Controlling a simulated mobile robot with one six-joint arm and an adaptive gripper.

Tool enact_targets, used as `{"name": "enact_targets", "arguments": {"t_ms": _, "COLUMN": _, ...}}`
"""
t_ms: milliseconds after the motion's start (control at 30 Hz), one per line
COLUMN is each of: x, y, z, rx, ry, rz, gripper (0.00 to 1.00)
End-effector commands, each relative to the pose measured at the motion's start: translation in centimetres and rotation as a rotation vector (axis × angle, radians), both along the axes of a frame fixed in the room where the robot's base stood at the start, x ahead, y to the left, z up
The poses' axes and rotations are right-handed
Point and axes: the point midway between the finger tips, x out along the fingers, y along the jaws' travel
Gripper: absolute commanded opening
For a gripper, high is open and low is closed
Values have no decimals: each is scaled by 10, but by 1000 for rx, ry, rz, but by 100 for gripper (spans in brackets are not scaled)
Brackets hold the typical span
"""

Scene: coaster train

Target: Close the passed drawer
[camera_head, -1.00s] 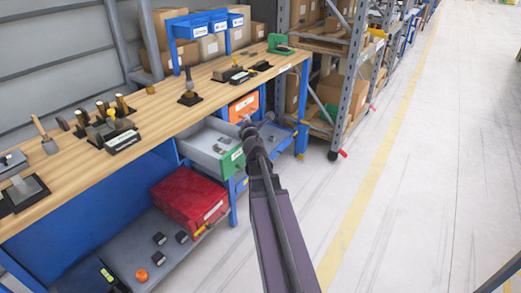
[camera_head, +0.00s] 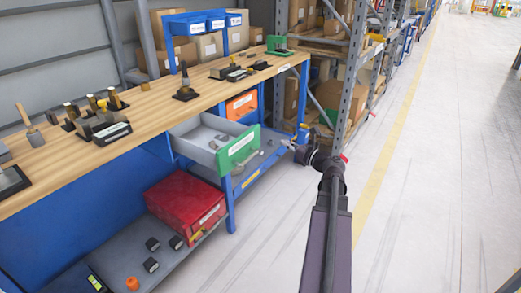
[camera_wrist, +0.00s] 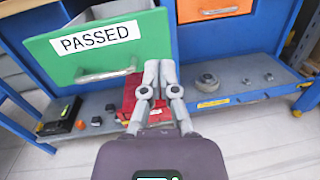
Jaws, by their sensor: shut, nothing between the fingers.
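The passed drawer has a green front (camera_head: 238,149) and stands pulled out of the blue workbench, with its grey tray showing behind the front. In the wrist view its green front (camera_wrist: 100,47) bears a "PASSED" label and a silver handle (camera_wrist: 104,75) on its lower part. My gripper (camera_head: 287,143) is shut and empty, to the right of the drawer front in the head view. In the wrist view my gripper (camera_wrist: 159,64) has its fingertips close together, right of the handle and near the front's right edge. I cannot tell whether they touch it.
An orange-fronted drawer (camera_head: 241,104) sits closed beside the green one. A red box (camera_head: 186,203) and small parts lie on the lower shelf. Tools stand on the wooden bench top (camera_head: 150,110). A grey rack (camera_head: 350,80) stands behind; the floor at right is clear.

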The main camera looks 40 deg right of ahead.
Motion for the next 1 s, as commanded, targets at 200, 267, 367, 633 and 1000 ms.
{"name": "enact_targets", "arguments": {"t_ms": 200, "x": -29, "y": 3, "z": -24, "rx": -91, "ry": 31, "rz": 98, "gripper": 0}}
{"name": "enact_targets", "arguments": {"t_ms": 267, "x": -33, "y": 4, "z": -26, "rx": -102, "ry": 35, "rz": 111, "gripper": 0}}
{"name": "enact_targets", "arguments": {"t_ms": 367, "x": -35, "y": 5, "z": -28, "rx": -111, "ry": 38, "rz": 121, "gripper": 0}}
{"name": "enact_targets", "arguments": {"t_ms": 633, "x": -34, "y": 7, "z": -27, "rx": -110, "ry": 38, "rz": 124, "gripper": 0}}
{"name": "enact_targets", "arguments": {"t_ms": 1000, "x": -21, "y": 11, "z": -27, "rx": -109, "ry": 37, "rz": 127, "gripper": 0}}
